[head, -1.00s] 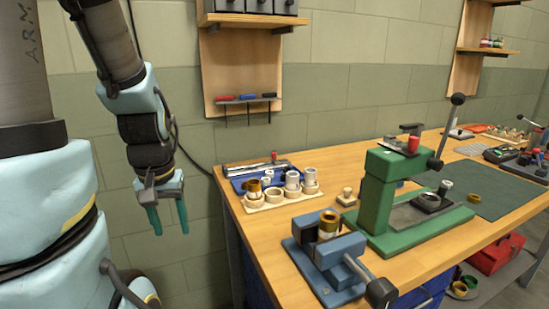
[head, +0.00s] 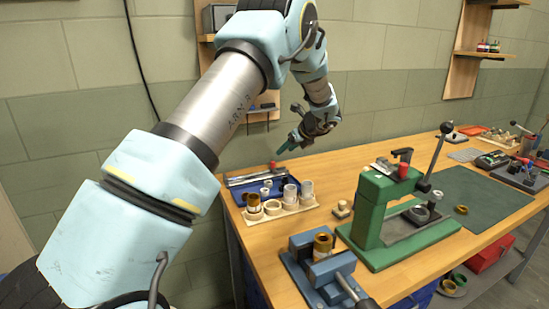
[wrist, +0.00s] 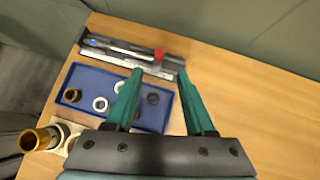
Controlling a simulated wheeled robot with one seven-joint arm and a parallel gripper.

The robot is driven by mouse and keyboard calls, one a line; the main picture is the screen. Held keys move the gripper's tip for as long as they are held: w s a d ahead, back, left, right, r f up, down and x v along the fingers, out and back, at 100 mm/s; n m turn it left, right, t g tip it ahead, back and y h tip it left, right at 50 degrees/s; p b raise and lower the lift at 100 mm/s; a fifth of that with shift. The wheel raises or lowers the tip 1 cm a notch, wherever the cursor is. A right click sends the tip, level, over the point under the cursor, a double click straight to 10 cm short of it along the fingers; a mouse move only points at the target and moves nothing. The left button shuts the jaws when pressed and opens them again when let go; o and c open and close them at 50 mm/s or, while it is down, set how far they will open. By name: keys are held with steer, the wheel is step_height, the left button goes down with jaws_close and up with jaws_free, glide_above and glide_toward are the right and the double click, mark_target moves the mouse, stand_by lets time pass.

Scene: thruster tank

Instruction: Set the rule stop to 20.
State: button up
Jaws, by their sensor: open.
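The rule (wrist: 125,60) lies along the back left of the bench behind a blue tray, and its slider stop has a red knob (wrist: 159,54). In the head view the rule (head: 245,177) is small, with the red knob (head: 273,164) near its right end. Scale marks are too small to read. My gripper (wrist: 160,72) is open and empty, its teal fingers pointing towards the rule. The red knob appears between and beyond the fingertips in the wrist view. In the head view my gripper (head: 288,144) hangs above the back of the bench, apart from the rule.
The blue tray (wrist: 72,80) holds several rings. A pale block with cups and rings (head: 280,210) stands in front of it. A green press (head: 377,215) and a blue vise (head: 315,280) stand further right and forward. Bench right of the rule is clear.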

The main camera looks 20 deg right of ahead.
mark_target(273, 162)
steer(key=p+x, duration=0.3)
steer(key=x, duration=0.7)
steer(key=shift+w+a+f, duration=0.1)
steer(key=shift+w+f, duration=0.05)
jaws_close()
stand_by(1.1)
